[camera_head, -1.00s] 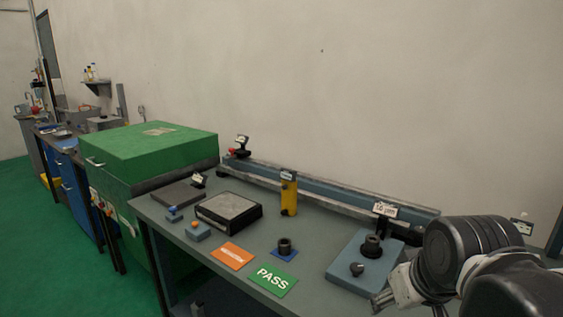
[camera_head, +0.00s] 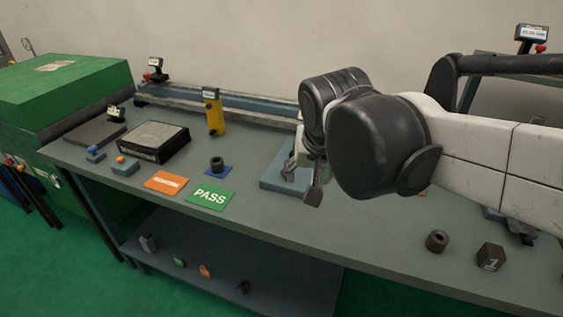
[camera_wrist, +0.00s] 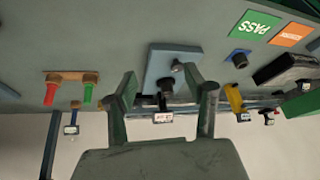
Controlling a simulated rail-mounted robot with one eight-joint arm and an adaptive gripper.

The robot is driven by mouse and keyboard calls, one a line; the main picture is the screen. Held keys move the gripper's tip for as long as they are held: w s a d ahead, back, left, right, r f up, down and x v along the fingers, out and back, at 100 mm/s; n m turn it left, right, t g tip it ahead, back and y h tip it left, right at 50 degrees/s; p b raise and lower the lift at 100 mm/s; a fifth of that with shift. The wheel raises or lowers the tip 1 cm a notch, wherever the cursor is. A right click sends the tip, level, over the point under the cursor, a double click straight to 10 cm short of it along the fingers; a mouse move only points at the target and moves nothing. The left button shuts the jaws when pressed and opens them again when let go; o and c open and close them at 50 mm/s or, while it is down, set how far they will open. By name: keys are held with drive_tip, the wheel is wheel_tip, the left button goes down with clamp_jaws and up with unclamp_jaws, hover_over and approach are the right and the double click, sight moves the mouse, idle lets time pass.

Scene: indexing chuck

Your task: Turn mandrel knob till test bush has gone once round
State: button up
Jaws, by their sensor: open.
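The blue-grey fixture plate (camera_head: 271,180) lies on the bench, mostly hidden behind my arm in the head view. It also shows in the upside-down wrist view (camera_wrist: 158,62). In the head view my gripper (camera_head: 302,181) hangs over the plate's right part, and the knob and bush are hidden.
A green PASS card (camera_head: 210,197) and an orange card (camera_head: 167,183) lie left of the fixture. A dark bush on a blue mat (camera_head: 230,174) and a yellow post (camera_head: 214,115) stand nearby. Two loose dark parts, one a ring (camera_head: 437,241), lie to the right.

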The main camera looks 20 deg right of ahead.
drive_tip(key=w+a+m+g+h+p, duration=0.1)
drive_tip(key=w+a+m, duration=0.15)
drive_tip(key=w, duration=0.45)
drive_tip(key=w+a+m+g+h, duration=0.1)
drive_tip(key=w+m, duration=0.2)
drive_tip(key=w, duration=0.3)
drive_tip(key=shift+n, duration=0.25)
drive_tip(key=b+x, duration=0.1)
drive_tip(key=x, duration=1.2)
drive_tip(key=shift+d+f+b, duration=0.1)
drive_tip(key=shift+d+b, duration=0.15)
drive_tip(key=shift+b, duration=0.1)
drive_tip(key=shift+c, duration=0.2)
drive_tip(key=c, duration=1.1)
drive_tip(key=shift+o, duration=0.2)
drive_tip(key=shift+n, duration=0.3)
